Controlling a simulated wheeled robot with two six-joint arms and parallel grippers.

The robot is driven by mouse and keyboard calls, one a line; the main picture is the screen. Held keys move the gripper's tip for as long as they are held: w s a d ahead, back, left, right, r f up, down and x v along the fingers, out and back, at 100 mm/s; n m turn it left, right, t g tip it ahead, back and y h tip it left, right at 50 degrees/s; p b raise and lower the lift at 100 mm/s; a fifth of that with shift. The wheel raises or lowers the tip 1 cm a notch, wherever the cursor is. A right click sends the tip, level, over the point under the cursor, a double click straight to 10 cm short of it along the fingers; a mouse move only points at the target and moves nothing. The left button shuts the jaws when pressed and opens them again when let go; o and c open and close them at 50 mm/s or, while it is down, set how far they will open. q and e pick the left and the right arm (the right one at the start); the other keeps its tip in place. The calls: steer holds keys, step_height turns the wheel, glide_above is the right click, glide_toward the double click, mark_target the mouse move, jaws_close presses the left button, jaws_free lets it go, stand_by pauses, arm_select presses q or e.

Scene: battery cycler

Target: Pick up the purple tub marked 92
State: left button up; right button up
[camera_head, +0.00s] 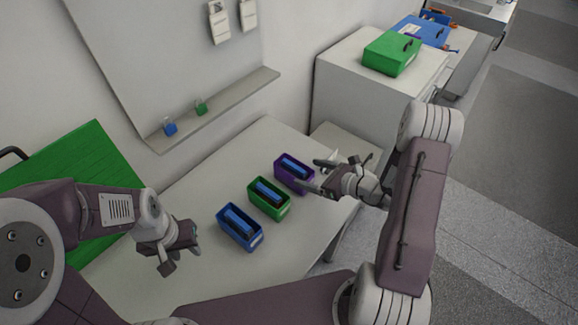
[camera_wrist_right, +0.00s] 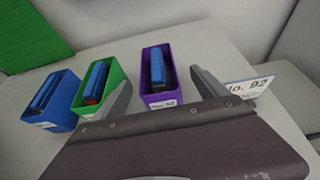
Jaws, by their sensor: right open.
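The purple tub (camera_head: 286,178) stands upright on the light table, the farthest of three tubs in a row, with a blue block inside. In the right wrist view the purple tub (camera_wrist_right: 152,94) has a front label that seems to read 92. My right gripper (camera_head: 310,174) is open and empty, at the right side of the purple tub. In the right wrist view its fingers are spread to either side of the tub; I cannot tell whether they touch it. My left gripper (camera_head: 182,260) is open and empty over the table, left of the blue tub.
A green tub (camera_head: 267,210) and a blue tub (camera_head: 238,240) stand beside the purple one, each holding blue items. A card reading No. 92 (camera_wrist_right: 250,90) is at the right. A wall shelf (camera_head: 225,108) holds two small padlocks. A green case (camera_head: 390,55) sits on a cabinet.

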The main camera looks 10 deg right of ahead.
mark_target(300, 171)
steer(key=v, duration=0.2)
steer(key=shift+s+r, duration=0.1)
steer(key=shift+s, duration=0.35)
steer(key=shift+a, duration=0.35)
steer(key=x, duration=0.3)
steer(key=d+p+x, duration=0.1)
steer(key=x, duration=0.1)
steer(key=shift+w, duration=0.3)
steer(key=shift+w+a+p, duration=0.45)
steer(key=shift+a+p, duration=0.4)
steer(key=shift+x, duration=1.25)
steer(key=shift+w+f, duration=0.35)
steer(key=shift+s+d+r, duration=0.1)
steer(key=shift+s+r, duration=0.05)
steer(key=shift+s, duration=0.05)
steer(key=c, duration=1.6)
arm_select(q)
steer(key=r, duration=0.1)
steer(key=s+r, duration=0.1)
steer(key=r, duration=0.1)
steer(key=shift+s+r, duration=0.2)
steer(key=shift+s, duration=0.1)
arm_select(e)
steer(key=shift+w, duration=0.15)
jaws_close()
